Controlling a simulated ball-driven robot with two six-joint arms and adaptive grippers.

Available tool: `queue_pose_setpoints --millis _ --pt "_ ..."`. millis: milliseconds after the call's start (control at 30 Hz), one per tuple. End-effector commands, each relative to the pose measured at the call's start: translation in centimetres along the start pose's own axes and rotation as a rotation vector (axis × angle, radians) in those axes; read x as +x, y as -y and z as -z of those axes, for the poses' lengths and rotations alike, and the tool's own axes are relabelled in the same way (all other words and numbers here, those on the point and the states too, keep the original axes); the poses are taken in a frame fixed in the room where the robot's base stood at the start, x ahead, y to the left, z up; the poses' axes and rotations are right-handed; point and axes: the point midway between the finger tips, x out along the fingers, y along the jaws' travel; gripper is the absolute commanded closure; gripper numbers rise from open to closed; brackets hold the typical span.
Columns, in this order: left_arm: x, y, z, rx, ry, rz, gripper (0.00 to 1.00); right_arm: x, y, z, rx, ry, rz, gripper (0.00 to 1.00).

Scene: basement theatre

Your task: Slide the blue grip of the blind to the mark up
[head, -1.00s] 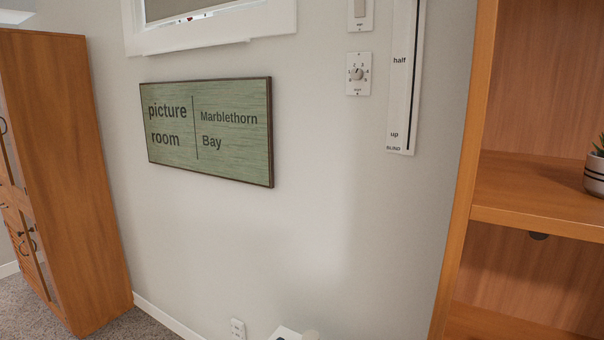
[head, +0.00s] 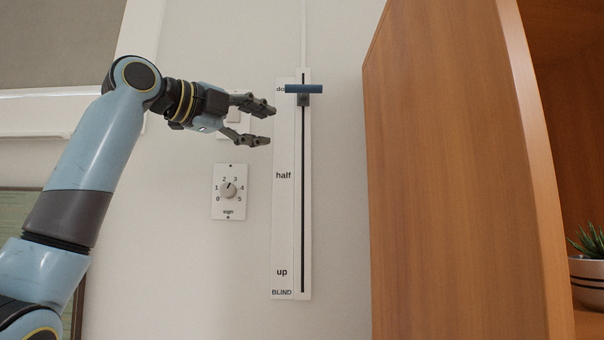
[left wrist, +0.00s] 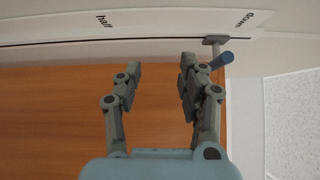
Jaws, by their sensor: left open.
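The blue grip (head: 304,89) of the blind is a short horizontal bar near the top of a dark slot, beside the partly covered "do…" label. The white blind plate (head: 284,225) reads "half" at its middle and "up" near its bottom. My left gripper (head: 272,125) is open and empty, to the left of the slot and a little lower than the grip. In the left wrist view the grip (left wrist: 222,60) shows just beyond the right-hand finger, by the "down" label, not between the fingers (left wrist: 158,75). I cannot tell whether that finger touches it. My right gripper is not in view.
A dial plate (head: 229,191) marked "sign" is on the wall below my left gripper. A switch plate (head: 233,117) is partly hidden behind the gripper. A wooden shelf unit (head: 450,180) stands close on the right, with a potted plant (head: 588,265).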

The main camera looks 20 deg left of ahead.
Motion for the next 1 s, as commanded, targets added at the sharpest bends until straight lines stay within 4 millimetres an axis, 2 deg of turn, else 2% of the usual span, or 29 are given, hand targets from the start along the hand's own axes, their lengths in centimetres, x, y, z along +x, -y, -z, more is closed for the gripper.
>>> queue_pose_setpoints --millis 33,100,233,333,467,733,900,1000 --pt "-1.1 2.6 0.2 0.036 0.009 0.049 0.6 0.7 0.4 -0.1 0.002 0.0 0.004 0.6" --pt "-2.1 5.2 0.3 0.061 0.017 0.09 0.6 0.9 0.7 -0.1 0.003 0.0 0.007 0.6" --pt "-2.7 7.5 0.6 0.081 0.021 0.127 0.6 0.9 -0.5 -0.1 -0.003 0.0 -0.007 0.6" --pt "-1.8 8.0 0.6 0.08 0.02 0.13 0.6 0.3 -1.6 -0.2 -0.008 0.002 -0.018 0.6" --pt "0.5 8.4 0.5 0.076 0.02 0.128 0.6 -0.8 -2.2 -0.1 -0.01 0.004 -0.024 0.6" --pt "5.7 9.0 0.5 0.077 0.021 0.128 0.6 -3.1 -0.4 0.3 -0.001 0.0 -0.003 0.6" --pt "7.4 9.1 0.3 0.078 0.024 0.128 0.6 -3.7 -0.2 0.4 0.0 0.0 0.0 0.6" --pt "7.8 9.0 0.3 0.08 0.024 0.128 0.6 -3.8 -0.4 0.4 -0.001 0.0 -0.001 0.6"
